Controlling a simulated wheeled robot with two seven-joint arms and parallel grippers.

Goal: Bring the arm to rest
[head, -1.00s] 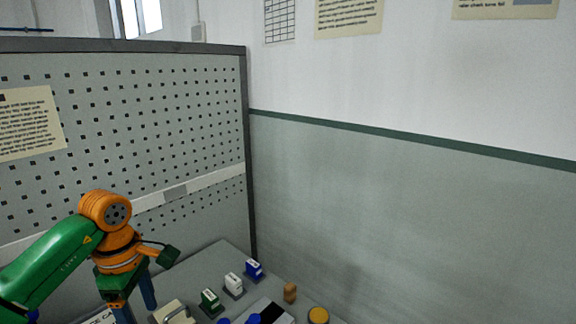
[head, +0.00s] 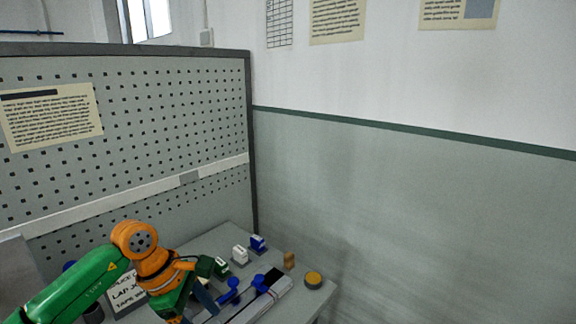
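My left arm comes in from the lower left, green with an orange wrist. Its gripper (head: 192,308) is over the near left part of the grey table (head: 210,240). The two blue-grey fingers look spread apart, with nothing seen between them. The fingertips are partly cut off by the bottom edge of the picture. My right gripper is not in view.
Green (head: 220,267), white (head: 240,254) and blue (head: 257,243) small blocks stand in a row. A pale fixture with blue knobs (head: 230,290) lies right of the gripper. A wooden block (head: 289,259) and a yellow-topped disc (head: 313,279) stand further right. A pegboard (head: 150,130) rises behind.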

